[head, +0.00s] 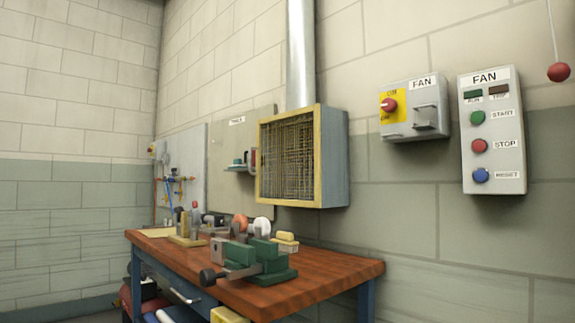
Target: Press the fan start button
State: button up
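The fan control panel (492,132) is a grey box on the wall at the right of the head view, labelled FAN. Its green START button (477,118) is on top, the red STOP button (479,146) in the middle and the blue RESET button (480,175) at the bottom. Two small dark indicators (484,93) sit above the buttons; neither looks lit. Left of the panel is a grey FAN switch box (414,108) with a red knob on a yellow plate. My gripper is not in view.
A wooden-topped workbench (340,276) with a green vise (255,262) and several tools stands at lower centre. A yellow-framed mesh duct box (300,157) is on the wall above it. A red ball (558,72) hangs from a cord at upper right. The wall below the panel is clear.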

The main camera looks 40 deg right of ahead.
aim_at(477, 117)
jog(key=z, duration=2.5)
